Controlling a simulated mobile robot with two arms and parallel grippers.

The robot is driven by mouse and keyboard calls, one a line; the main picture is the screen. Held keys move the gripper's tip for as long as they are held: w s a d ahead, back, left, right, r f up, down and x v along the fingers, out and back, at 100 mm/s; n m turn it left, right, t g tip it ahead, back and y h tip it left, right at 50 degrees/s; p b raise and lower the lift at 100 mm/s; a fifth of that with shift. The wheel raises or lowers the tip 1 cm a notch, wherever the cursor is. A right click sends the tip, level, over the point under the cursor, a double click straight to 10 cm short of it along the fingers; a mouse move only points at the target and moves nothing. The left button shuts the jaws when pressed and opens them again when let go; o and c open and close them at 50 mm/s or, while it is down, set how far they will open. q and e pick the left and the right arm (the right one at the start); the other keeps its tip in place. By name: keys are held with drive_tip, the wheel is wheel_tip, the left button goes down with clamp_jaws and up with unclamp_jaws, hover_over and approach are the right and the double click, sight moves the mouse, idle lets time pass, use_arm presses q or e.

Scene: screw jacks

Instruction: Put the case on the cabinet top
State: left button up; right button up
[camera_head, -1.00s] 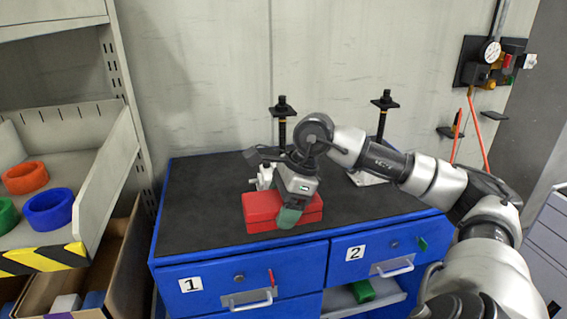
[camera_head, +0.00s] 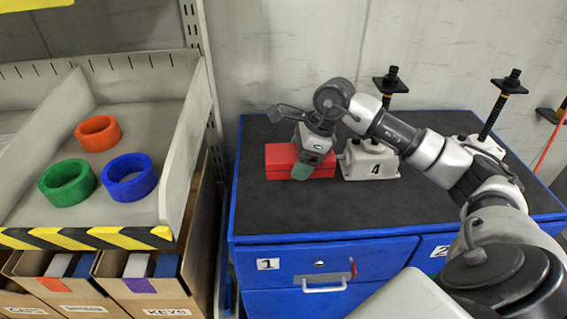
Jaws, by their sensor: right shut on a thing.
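The red case (camera_head: 284,161) is over the cabinet's black top (camera_head: 300,205), left of the jack marked 4. My right gripper (camera_head: 302,167) comes down on the case from above and is shut on it. The gripper hides part of the case's middle. Whether the case's underside touches the top cannot be told for sure. The blue cabinet (camera_head: 340,250) has a numbered drawer 1 at the front left. My left gripper is not in view.
The screw jack marked 4 (camera_head: 362,164) stands close right of the case; another jack (camera_head: 490,134) stands farther right. A sloped shelf (camera_head: 105,205) with green, blue and orange rings is at left, above cardboard boxes (camera_head: 185,295). The front left of the top is clear.

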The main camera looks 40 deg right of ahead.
drive_tip(key=p, duration=0.2)
hover_over(275, 184)
drive_tip(key=d, duration=0.1)
drive_tip(key=f, duration=0.2)
drive_tip(key=shift+s+f, duration=0.25)
drive_tip(key=shift+f, duration=0.05)
wheel_tip(275, 184, down, 4)
drive_tip(key=shift+w+d+f+p, duration=0.1)
drive_tip(key=shift+p, duration=0.7)
drive_tip(key=shift+f, duration=0.1)
drive_tip(key=shift+f+b, duration=0.15)
drive_tip(key=shift+b, duration=0.2)
drive_tip(key=o, duration=1.2)
